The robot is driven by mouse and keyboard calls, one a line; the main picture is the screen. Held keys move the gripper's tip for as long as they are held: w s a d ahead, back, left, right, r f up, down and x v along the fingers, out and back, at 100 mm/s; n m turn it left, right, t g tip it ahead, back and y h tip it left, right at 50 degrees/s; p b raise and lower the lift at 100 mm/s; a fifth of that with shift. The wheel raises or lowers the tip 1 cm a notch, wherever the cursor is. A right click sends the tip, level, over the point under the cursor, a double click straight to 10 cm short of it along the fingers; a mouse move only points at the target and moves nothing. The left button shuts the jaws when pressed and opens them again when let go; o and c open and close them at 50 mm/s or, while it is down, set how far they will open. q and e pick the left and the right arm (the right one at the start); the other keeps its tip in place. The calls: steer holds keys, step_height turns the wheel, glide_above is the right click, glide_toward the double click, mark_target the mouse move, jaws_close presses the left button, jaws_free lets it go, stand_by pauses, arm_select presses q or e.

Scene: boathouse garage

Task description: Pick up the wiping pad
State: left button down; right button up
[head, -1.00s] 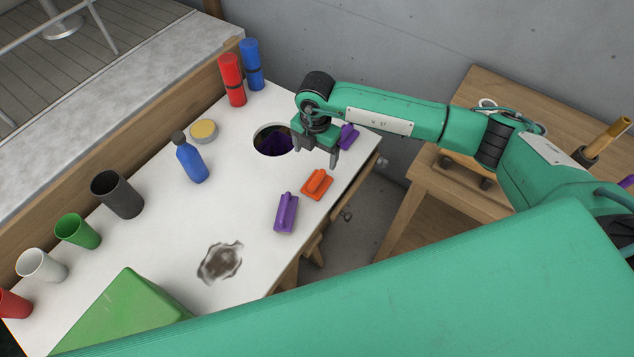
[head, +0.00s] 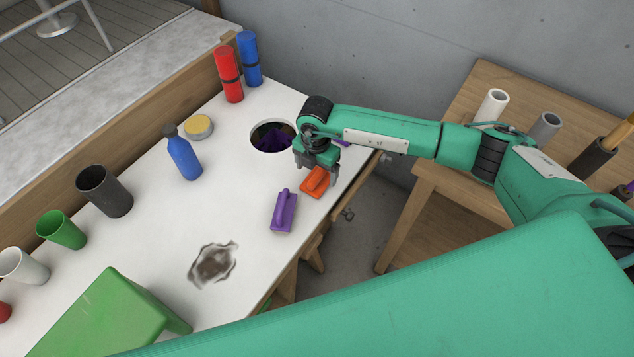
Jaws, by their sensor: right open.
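Several handled pads lie on the white table. An orange pad (head: 314,184) sits near the right edge, and a purple pad (head: 284,211) lies just in front of it. Another purple pad (head: 343,143) is mostly hidden behind my right gripper. My right gripper (head: 317,173) is open and points down at the orange pad, its fingers just above or around it. I cannot tell whether they touch it. My left gripper is not in view.
A round hole (head: 258,139) with something purple inside is behind the pads. A dark stain (head: 213,264) marks the tabletop. A blue bottle (head: 184,158), several cups, and a green block (head: 105,310) stand at left. A wooden side table (head: 425,184) is at right.

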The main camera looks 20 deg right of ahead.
mark_target(316, 175)
step_height(316, 175, down, 4)
steer(key=shift+w+r+b, duration=0.1)
steer(key=shift+r+b, duration=0.15)
steer(key=shift+b, duration=0.65)
steer(key=shift+c, duration=0.3)
steer(key=c, duration=1)
steer(key=shift+r, duration=0.15)
step_height(316, 175, up, 20)
steer(key=p, duration=1.2)
steer(key=shift+p, duration=0.3)
